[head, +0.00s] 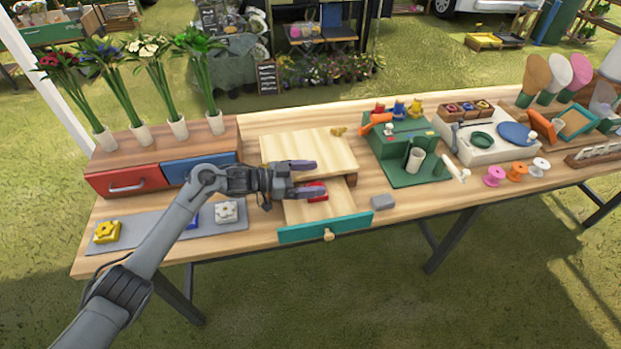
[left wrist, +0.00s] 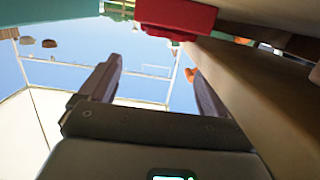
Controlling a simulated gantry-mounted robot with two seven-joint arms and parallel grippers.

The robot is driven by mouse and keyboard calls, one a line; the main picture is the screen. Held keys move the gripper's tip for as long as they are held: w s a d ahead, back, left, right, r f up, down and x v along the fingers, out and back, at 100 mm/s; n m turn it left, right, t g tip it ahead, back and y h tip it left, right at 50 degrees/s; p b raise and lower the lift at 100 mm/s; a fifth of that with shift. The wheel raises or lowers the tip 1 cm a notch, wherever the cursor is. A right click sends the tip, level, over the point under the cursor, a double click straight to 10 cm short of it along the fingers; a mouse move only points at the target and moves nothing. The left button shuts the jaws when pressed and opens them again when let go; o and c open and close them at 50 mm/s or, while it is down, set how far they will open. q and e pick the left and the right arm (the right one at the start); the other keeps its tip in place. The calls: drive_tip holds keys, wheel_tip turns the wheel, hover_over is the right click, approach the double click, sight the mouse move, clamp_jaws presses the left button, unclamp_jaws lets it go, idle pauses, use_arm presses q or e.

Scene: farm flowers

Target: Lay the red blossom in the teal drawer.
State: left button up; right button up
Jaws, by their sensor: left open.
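The red blossom (head: 317,191) is a small red block, partly hidden by my left gripper, and appears to lie inside the pulled-out teal drawer. The drawer has a teal front (head: 300,232) with a wooden knob and a pale wooden floor. My left gripper (head: 314,179) is open, its fingers above the drawer close to the blossom. In the left wrist view the blossom (left wrist: 176,17) is at the top, beyond the spread fingers (left wrist: 155,85), with nothing between them. The teal drawer front (left wrist: 45,18) shows at top left there. My right gripper is not in view.
A grey mat (head: 152,232) at left holds yellow (head: 106,231), blue (head: 192,221) and white (head: 227,211) blossoms. Behind it are red (head: 127,181) and blue (head: 195,167) drawers with several flower vases on top. A grey block (head: 383,202) sits right of the drawer; a green stand (head: 407,160) is beyond.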

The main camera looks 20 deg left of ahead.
use_arm(q)
drive_tip(key=p+v, duration=0.2)
drive_tip(key=v, duration=1)
drive_tip(key=shift+r, duration=0.25)
